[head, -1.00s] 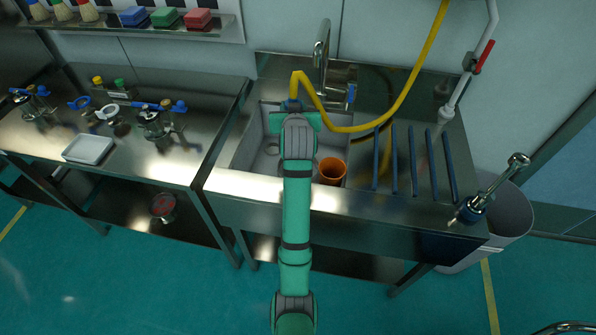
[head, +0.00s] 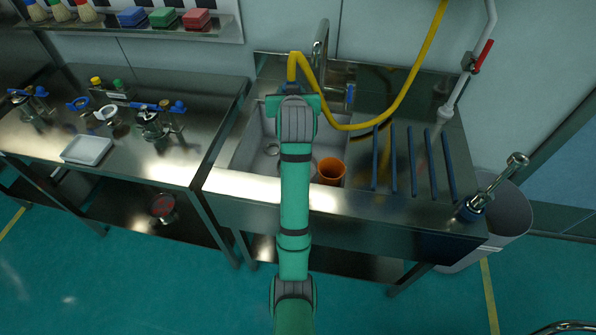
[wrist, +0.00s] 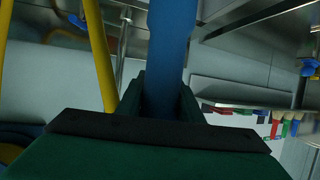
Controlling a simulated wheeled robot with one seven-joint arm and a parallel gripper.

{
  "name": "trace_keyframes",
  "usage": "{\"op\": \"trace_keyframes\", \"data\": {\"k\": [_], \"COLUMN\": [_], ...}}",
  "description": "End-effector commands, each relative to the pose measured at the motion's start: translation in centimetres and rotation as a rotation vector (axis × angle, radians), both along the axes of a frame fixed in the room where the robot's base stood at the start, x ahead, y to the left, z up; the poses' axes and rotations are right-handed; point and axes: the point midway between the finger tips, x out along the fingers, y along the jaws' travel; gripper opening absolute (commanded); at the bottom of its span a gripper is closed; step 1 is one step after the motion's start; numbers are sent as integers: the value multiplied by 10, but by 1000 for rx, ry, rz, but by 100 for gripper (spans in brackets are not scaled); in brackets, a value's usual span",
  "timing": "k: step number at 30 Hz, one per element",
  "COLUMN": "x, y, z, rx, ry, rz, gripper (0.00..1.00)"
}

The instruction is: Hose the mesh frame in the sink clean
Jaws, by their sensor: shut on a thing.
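My gripper is shut on a blue hose handle (wrist: 172,45), which stands between the fingers (wrist: 160,98) in the wrist view. In the head view a bit of blue (head: 291,88) shows at the arm's end, over the back of the sink. The yellow hose (head: 404,98) loops from there to the upper right; it also shows at the left of the wrist view (wrist: 99,55). The steel sink (head: 243,150) lies under my arm, which hides part of the basin. I cannot make out the mesh frame in either view.
An orange cup (head: 331,170) stands in the sink, right of my arm. A steel tap (head: 320,50) rises behind the basin. Blue bars (head: 394,160) lie on the right drainboard. A grey bin (head: 500,220) stands at the right. A steel table (head: 115,165) is at the left.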

Motion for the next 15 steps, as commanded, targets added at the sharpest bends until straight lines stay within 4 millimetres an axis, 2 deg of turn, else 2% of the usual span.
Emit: {"op": "trace_keyframes", "data": {"k": [10, 15], "x": [0, 0], "y": [-5, -6], "z": [1, 11], "rx": [0, 0], "ry": [-2, -3], "rz": [-6, -8], "gripper": [11, 11]}}
